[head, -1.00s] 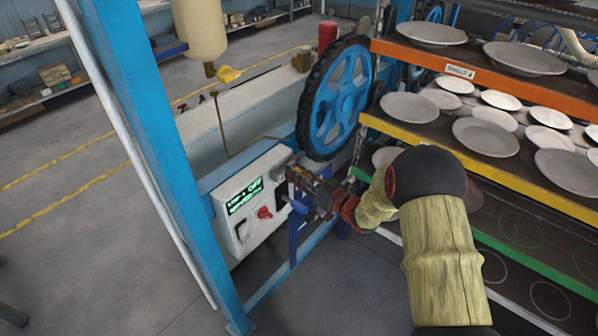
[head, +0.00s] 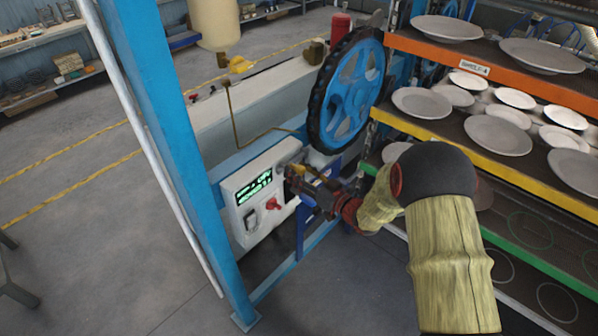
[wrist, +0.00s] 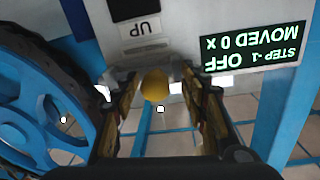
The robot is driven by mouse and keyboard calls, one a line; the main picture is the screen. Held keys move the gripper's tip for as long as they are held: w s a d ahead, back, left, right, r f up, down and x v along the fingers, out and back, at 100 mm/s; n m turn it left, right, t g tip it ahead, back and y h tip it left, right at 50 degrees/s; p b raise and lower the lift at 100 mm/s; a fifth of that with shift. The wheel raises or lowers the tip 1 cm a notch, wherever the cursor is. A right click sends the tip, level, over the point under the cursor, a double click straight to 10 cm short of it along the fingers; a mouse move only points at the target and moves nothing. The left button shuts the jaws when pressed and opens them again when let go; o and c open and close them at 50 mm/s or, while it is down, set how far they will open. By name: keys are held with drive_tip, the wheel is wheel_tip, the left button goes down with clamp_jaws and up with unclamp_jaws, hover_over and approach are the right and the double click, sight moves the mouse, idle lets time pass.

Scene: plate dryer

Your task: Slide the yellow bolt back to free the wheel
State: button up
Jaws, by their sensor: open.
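In the wrist view the yellow bolt's round knob (wrist: 155,84) sits between the two fingers of my gripper (wrist: 158,92). The gripper is open, with a visible gap on each side of the knob. In the head view my gripper (head: 305,181) is at the right side of the white control box, below the wheel. The bolt is mostly hidden there by the gripper. The blue spoked wheel (head: 346,88) with its black rim stands just above and behind the gripper. It also fills the left of the wrist view (wrist: 40,105).
The white control box (head: 249,215) carries a lit green display and a red knob (head: 273,203). A blue post (head: 165,130) stands left of it. Racks of grey plates (head: 500,135) with orange and yellow edges are close on the right. Open floor lies at left.

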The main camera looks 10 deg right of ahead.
drive_tip(key=v, duration=1.2)
idle(0.3)
